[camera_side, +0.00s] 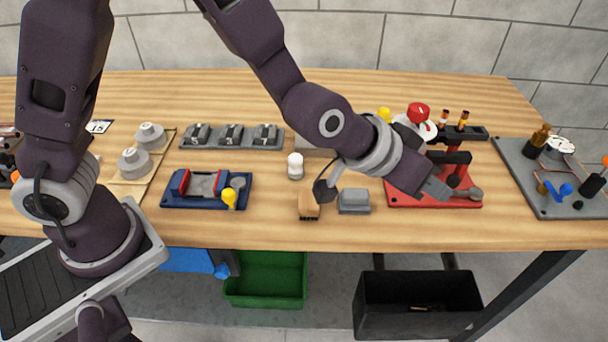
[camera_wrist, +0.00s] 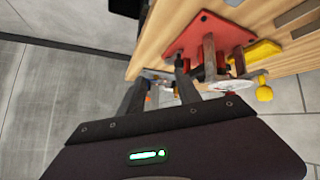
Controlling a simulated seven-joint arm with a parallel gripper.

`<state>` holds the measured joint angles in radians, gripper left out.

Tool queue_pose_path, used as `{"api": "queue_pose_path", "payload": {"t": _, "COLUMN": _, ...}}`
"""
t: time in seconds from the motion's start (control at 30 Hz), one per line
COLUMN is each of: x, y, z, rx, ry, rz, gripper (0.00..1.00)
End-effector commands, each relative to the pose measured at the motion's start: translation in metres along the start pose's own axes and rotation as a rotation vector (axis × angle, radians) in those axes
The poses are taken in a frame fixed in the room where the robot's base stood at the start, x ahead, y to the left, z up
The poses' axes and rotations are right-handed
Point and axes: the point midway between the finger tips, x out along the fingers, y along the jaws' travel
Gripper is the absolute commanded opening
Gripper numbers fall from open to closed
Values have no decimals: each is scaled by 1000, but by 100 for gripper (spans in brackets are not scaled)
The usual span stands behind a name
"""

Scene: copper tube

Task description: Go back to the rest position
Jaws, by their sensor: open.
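My gripper (camera_side: 440,188) is at the front of the red fixture (camera_side: 410,200) on the right half of the wooden table. In the wrist view my gripper (camera_wrist: 163,75) shows two separated dark fingers, with the red fixture (camera_wrist: 190,40) just beyond them. Part of the fixture is hidden behind my gripper in the side view. A copper-coloured tube held in the jaws cannot be made out in either view.
A blue fixture (camera_side: 165,202), a wooden brush (camera_side: 309,205), a grey block (camera_side: 354,201) and a white bottle (camera_side: 295,166) stand left of my gripper. A grey board (camera_side: 525,180) with several parts lies right. A black bin (camera_side: 370,300) and green bin (camera_side: 262,290) are below.

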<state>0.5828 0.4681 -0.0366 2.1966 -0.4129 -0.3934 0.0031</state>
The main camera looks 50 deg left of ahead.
Motion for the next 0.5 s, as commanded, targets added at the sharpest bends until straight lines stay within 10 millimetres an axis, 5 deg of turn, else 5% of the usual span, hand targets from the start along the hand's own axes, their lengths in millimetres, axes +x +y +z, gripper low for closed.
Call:
{"api": "queue_pose_path", "payload": {"t": 0.03, "x": -41, "y": -20, "z": -20, "rx": -17, "ry": -14, "rz": -1, "gripper": 40}}
{"api": "queue_pose_path", "payload": {"t": 0.13, "x": -121, "y": -61, "z": -25, "rx": -22, "ry": -80, "rz": -28, "gripper": 40}}
{"api": "queue_pose_path", "payload": {"t": 0.3, "x": -244, "y": -122, "z": 28, "rx": -30, "ry": -195, "rz": -153, "gripper": 40}}
{"api": "queue_pose_path", "payload": {"t": 0.4, "x": -289, "y": -143, "z": 70, "rx": -48, "ry": -252, "rz": -234, "gripper": 40}}
{"api": "queue_pose_path", "payload": {"t": 0.5, "x": -313, "y": -153, "z": 99, "rx": -65, "ry": -291, "rz": -289, "gripper": 40}}
